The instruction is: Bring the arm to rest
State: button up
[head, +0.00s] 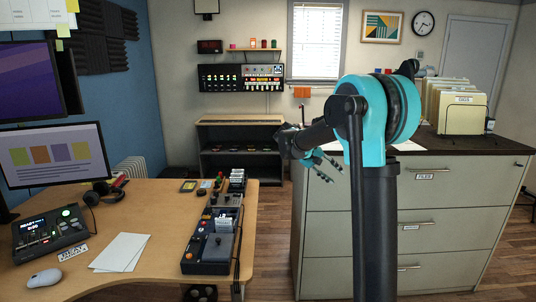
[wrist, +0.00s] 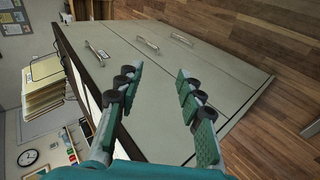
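My gripper (head: 327,167) is at the end of my teal and black arm, in front of the left part of the filing cabinet in the head view. In the wrist view my gripper (wrist: 158,88) has its two teal fingers spread wide, with nothing between them. Beyond the fingers is the beige front of the filing cabinet (wrist: 215,72), seen tilted. The arm's upper link and joint stand in front of the cabinet in the head view and hide part of it. No held object shows in either view.
The filing cabinet (head: 453,205) stands at the right, with a file holder (head: 462,116) on its dark top. A wooden desk (head: 150,215) at the left holds a monitor (head: 60,160), a mouse (head: 45,278) and control boxes (head: 213,245). Wood floor (head: 270,255) is clear between desk and cabinet.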

jog(key=s+a+f+t+y, duration=0.1)
jog(key=s+a+f+y, duration=0.1)
jog(key=s+f, duration=0.4)
jog(key=s+a+f+y, duration=0.1)
jog(key=s+f+y, duration=0.3)
jog(key=s, duration=1.2)
jog(key=s+a+f+t+y, duration=0.1)
jog(key=s+a+f+y, duration=0.1)
jog(key=s+f, duration=0.8)
jog(key=shift+s+a+f+t+y, duration=0.15)
jog(key=shift+s+a+t+y, duration=0.15)
jog(key=shift+s+y, duration=0.4)
